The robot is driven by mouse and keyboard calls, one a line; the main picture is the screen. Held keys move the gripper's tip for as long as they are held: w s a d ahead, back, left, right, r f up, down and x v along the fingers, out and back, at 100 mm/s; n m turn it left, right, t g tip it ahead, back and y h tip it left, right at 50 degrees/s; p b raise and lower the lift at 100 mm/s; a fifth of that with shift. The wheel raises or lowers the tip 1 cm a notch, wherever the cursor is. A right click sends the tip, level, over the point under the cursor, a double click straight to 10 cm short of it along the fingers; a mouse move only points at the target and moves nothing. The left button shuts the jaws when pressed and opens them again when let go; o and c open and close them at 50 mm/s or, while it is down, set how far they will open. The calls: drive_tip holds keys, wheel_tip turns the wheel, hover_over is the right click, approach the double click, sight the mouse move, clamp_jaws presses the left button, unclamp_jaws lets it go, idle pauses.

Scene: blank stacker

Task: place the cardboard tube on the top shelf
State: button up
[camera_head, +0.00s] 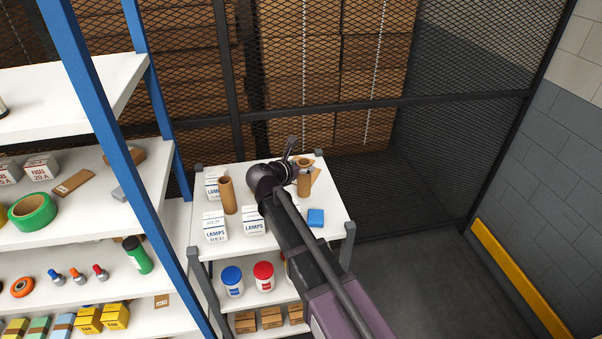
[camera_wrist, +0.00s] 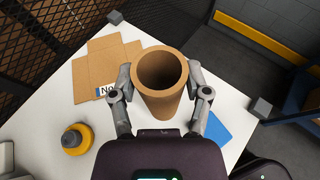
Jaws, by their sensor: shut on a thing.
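My gripper (camera_wrist: 160,78) is shut on a brown cardboard tube (camera_wrist: 162,95), with one finger on each side and the tube's open end facing the wrist camera. In the head view the held tube (camera_head: 304,184) shows beside my gripper (camera_head: 296,172), over the white top of a small grey-posted rack (camera_head: 328,212). I cannot tell whether its lower end touches that surface. A second brown tube (camera_head: 228,196) stands upright to the left. The blue-posted shelving at left has a white upper shelf (camera_head: 70,90), the highest board in view.
White lamp boxes (camera_head: 215,227) stand on the rack top, with a blue item (camera_head: 315,217), flat cardboard (camera_wrist: 105,68) and a yellow-and-black object (camera_wrist: 76,139). Mesh fencing (camera_head: 470,60) is behind. The upper shelf looks mostly bare.

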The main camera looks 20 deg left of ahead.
drive_tip(key=shift+w+a+f, duration=0.25)
drive_tip(key=shift+w+a, duration=0.2)
drive_tip(key=shift+w, duration=0.15)
drive_tip(key=shift+s+d+f+b, duration=0.1)
drive_tip(key=shift+f+b, duration=1.5)
drive_tip(key=shift+b, duration=0.2)
drive_tip(key=shift+f, duration=0.2)
drive_tip(key=o, duration=1)
drive_tip(key=shift+r, duration=0.3)
drive_tip(key=shift+s+r, duration=0.1)
drive_tip(key=shift+s, duration=0.2)
drive_tip(key=p+v, duration=0.4)
drive_tip(key=v, duration=0.7)
drive_tip(key=shift+s, duration=0.2)
